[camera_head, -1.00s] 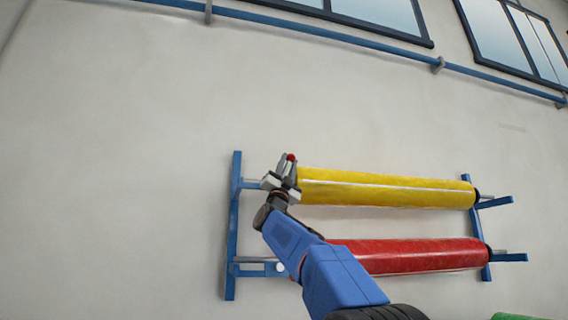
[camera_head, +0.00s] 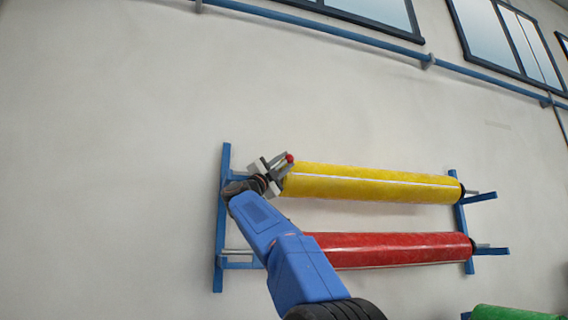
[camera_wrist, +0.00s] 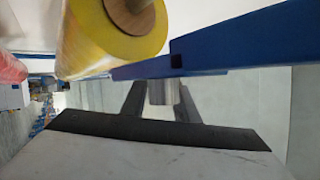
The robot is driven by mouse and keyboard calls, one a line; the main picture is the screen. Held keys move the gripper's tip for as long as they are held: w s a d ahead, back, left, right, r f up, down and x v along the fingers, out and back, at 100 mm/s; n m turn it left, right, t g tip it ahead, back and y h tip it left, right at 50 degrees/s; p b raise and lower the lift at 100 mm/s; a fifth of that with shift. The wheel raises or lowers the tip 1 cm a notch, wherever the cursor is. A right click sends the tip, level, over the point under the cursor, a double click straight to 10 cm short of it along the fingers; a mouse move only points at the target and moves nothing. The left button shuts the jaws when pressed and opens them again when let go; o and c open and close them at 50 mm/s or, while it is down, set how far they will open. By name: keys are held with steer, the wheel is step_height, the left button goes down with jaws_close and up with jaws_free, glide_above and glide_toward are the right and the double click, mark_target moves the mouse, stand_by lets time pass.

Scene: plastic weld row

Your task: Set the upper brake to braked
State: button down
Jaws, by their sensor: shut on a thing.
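The upper brake shows as a small red knob (camera_head: 290,158) at the left end of the upper yellow roll (camera_head: 372,184). My gripper (camera_head: 281,162) is at this knob, tilted to the upper right, with its fingers around the brake handle. In the wrist view, a grey cylindrical piece (camera_wrist: 162,92) sits between the dark fingers of my gripper, just under the blue rack arm (camera_wrist: 220,58). My gripper hides most of the handle, and I cannot make out any position marking.
The blue rack's left post (camera_head: 221,220) stands close beside my gripper. A red roll (camera_head: 390,250) lies below the yellow one, partly behind my arm. A green roll (camera_head: 510,313) shows at the lower right. The wall left of the rack is bare.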

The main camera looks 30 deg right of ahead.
steer(key=shift+f, duration=0.1)
steer(key=c, duration=1.4)
jaws_free()
steer(key=v, duration=1.7)
steer(key=shift+s+a, duration=0.1)
steer(key=shift+a, duration=0.1)
